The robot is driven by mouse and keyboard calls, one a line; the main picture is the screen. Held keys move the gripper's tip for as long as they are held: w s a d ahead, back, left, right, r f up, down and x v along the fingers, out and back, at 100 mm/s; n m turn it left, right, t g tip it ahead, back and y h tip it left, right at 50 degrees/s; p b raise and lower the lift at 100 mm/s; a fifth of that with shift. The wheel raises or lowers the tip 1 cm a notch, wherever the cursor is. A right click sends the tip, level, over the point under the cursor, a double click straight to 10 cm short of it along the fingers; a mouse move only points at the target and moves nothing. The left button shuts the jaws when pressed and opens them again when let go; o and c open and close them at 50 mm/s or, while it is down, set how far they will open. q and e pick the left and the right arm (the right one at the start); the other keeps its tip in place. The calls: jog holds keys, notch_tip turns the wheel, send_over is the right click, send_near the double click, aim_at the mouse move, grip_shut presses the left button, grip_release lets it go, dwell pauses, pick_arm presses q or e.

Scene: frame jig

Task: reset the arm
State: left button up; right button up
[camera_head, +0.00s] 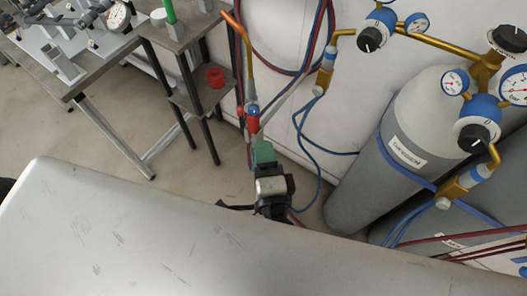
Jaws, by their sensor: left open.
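My left gripper (271,190), black and grey, shows just beyond the large pale body part of mine that fills the bottom of the head view. It is open, and its lower part is hidden. A torch with a copper tube, red and blue valves and a green handle (264,152) stands directly above it in the picture. The handle's lower end meets the gripper's outline; I cannot tell whether they touch. My right gripper is not in view.
Grey gas cylinders (395,145) with regulators and hoses stand at the right by the white wall. A shelf stand (195,98) holds a red object (215,77). A jig table (85,75) with a dial gauge (118,15) is at upper left. Floor shows between.

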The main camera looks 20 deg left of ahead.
pick_arm(q)
notch_tip(320, 180, down, 18)
jog(key=m+g+h, duration=0.2)
jog(key=g+h, duration=0.2)
jog(key=s+a+f+n+g+h, duration=0.1)
jog(key=s+a+f+g, duration=0.2)
jog(key=f, duration=0.6)
jog(key=s+a+f+n+g+h, duration=0.15)
jog(key=s+f, duration=0.25)
jog(key=f, duration=0.4)
jog(key=s+a+f+n+g, duration=0.3)
jog(key=s+a+f+n, duration=0.2)
jog(key=s+f, duration=0.2)
jog(key=s+a+f+n+g, duration=0.4)
jog(key=s+a+f+n, duration=0.1)
jog(key=s, duration=0.7)
notch_tip(320, 180, down, 3)
jog(key=shift+s+a+r+h, duration=0.1)
jog(key=shift+s+a+h, duration=0.3)
jog(key=shift+a, duration=0.3)
